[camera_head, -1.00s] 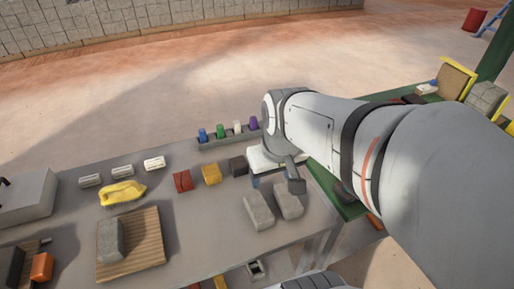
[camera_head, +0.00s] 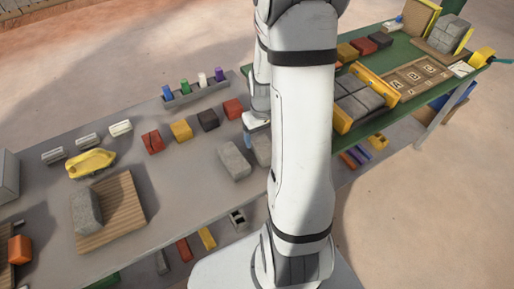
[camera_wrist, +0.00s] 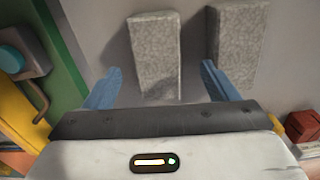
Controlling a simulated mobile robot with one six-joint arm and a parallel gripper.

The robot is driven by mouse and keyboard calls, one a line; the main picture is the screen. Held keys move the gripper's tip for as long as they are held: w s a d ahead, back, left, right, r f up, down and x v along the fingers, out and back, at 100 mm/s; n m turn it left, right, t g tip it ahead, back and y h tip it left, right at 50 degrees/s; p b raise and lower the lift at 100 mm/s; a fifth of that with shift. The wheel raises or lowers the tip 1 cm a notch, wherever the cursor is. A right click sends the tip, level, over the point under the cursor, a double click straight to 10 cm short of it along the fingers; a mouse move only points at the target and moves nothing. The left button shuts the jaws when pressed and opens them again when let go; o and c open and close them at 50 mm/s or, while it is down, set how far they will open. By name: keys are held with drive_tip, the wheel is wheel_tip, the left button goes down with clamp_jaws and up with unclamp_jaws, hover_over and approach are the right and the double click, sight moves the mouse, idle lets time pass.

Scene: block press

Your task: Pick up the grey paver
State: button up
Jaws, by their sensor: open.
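Two grey pavers lie side by side on the grey table. In the head view, one paver (camera_head: 234,162) is in full view and the other paver (camera_head: 262,150) is partly hidden behind my arm. In the wrist view, the left paver (camera_wrist: 154,50) lies ahead between the blue fingers of my gripper (camera_wrist: 161,72), and the right paver (camera_wrist: 236,45) is just outside the right finger. My gripper is open and holds nothing. I cannot tell its height above the table. Another grey block (camera_head: 86,211) lies on a wooden board (camera_head: 125,205) at the left.
Red (camera_head: 153,142), yellow (camera_head: 181,130) and dark blocks (camera_head: 208,119) stand in a row behind the pavers. A rack (camera_head: 195,92) of coloured pegs is at the back edge. A green table (camera_head: 440,75) with a yellow-sided block press (camera_head: 358,100) stands at the right.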

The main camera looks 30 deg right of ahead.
sight(262, 143)
drive_tip(key=f, duration=0.3)
drive_tip(key=w+f, duration=0.1)
drive_tip(key=shift+d+f+p, duration=0.25)
drive_tip(key=shift+p, duration=0.15)
drive_tip(key=shift+s+f, duration=0.1)
drive_tip(key=shift+f, duration=0.5)
drive_tip(key=shift+c, duration=0.2)
drive_tip(key=c, duration=1.7)
